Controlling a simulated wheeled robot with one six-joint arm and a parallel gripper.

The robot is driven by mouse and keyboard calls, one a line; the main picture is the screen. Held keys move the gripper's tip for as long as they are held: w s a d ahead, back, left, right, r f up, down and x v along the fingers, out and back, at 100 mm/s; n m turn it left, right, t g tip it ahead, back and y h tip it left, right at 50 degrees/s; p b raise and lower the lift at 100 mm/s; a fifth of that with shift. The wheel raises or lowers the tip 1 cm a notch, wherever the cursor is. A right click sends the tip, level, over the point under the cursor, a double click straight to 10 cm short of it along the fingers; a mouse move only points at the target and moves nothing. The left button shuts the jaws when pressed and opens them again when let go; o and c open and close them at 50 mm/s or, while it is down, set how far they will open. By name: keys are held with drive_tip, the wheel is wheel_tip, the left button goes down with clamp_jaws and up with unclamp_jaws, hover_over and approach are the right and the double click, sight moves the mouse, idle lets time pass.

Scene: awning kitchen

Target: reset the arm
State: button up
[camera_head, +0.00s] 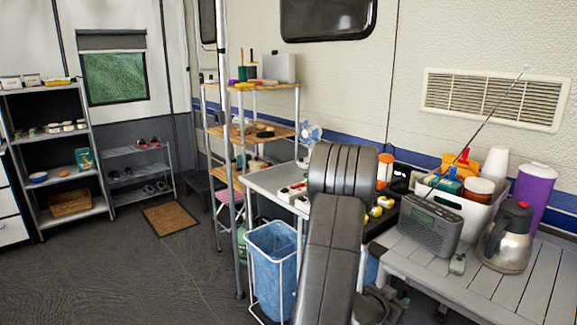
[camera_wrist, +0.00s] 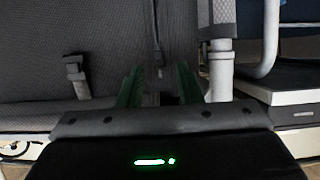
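My arm (camera_head: 335,240) rises in the middle of the head view, its dark grey links covering part of the grey table behind it. I cannot make out my gripper's fingers in that view. In the wrist view, my gripper (camera_wrist: 159,84) shows two dark green fingers set apart with a gap between them. I see nothing held between them. Beyond the fingers is dark grey mesh fabric (camera_wrist: 60,60) with a buckled strap (camera_wrist: 76,75); I cannot tell the distance to it.
A slatted table (camera_head: 480,290) at right holds a radio (camera_head: 430,230), a metal jug (camera_head: 507,240) and a white bin (camera_head: 470,213). A blue laundry bag (camera_head: 270,265) stands left of my arm. A pale tube frame (camera_wrist: 221,75) is right of my gripper. The left floor (camera_head: 120,270) is clear.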

drive_tip(key=v, duration=1.2)
drive_tip(key=x, duration=1.3)
drive_tip(key=shift+w+d+f+b, duration=0.15)
drive_tip(key=shift+f+b, duration=0.1)
drive_tip(key=shift+f, duration=0.15)
drive_tip(key=shift+w+d+f+b, duration=0.1)
drive_tip(key=shift+d+f+b, duration=0.1)
drive_tip(key=shift+f, duration=0.2)
wheel_tip(320, 180, down, 60)
drive_tip(key=b, duration=2.5)
drive_tip(key=shift+f, duration=0.2)
drive_tip(key=shift+a+b, duration=0.15)
drive_tip(key=shift+b, duration=0.15)
